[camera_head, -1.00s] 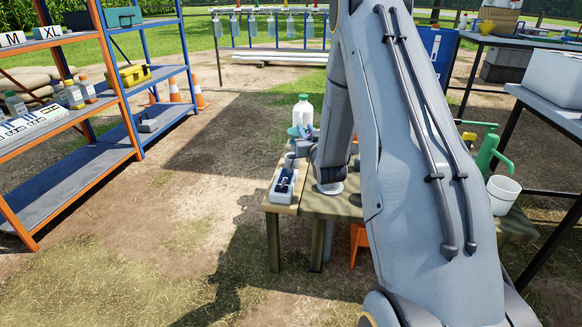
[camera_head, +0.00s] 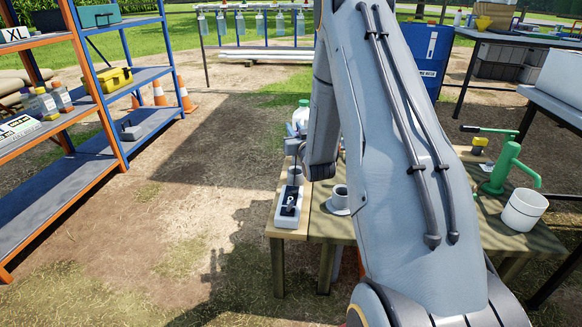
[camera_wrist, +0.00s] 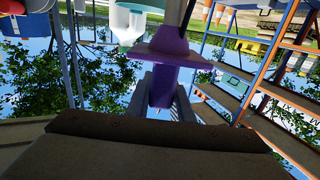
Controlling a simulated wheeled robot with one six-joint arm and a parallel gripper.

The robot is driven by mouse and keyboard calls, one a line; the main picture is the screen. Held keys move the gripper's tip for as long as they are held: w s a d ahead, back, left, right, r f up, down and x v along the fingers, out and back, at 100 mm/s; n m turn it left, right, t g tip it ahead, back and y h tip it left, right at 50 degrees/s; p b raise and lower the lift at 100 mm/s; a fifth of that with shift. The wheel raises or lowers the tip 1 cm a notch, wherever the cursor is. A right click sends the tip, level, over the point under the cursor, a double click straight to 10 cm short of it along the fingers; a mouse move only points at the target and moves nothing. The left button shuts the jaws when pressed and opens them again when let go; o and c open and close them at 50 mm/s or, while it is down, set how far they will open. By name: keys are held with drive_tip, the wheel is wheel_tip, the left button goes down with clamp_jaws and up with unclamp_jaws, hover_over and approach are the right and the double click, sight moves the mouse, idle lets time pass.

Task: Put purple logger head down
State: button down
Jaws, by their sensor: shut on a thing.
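The purple logger head (camera_wrist: 168,58) shows in the wrist view, with a wide flange and a narrower block below it. My gripper (camera_wrist: 166,100) is shut on that block, one grey finger on each side. In the head view my gripper (camera_head: 297,158) is over the left part of the wooden table (camera_head: 318,222). The purple head cannot be made out there; my wrist and gripper hide that spot. I cannot tell whether it touches anything below.
A white device with a dark top (camera_head: 288,205) lies at the table's left edge. A grey cup (camera_head: 339,194) on a saucer stands beside it. A green hand pump (camera_head: 507,165) and a white bucket (camera_head: 524,210) are at right. Shelves (camera_head: 90,150) stand left; ground between is clear.

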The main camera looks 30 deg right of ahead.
sight(296, 158)
wheel_tip(296, 158, down, 9)
drive_tip(key=b, duration=0.2)
drive_tip(key=shift+a+f+b, duration=0.15)
drive_tip(key=shift+a+b, duration=0.15)
drive_tip(key=shift+b, duration=0.05)
drive_tip(key=c, duration=1.6)
unclamp_jaws()
drive_tip(key=shift+o, duration=0.2)
drive_tip(key=p+v, duration=0.2)
drive_tip(key=v, duration=0.5)
drive_tip(key=shift+s, duration=0.25)
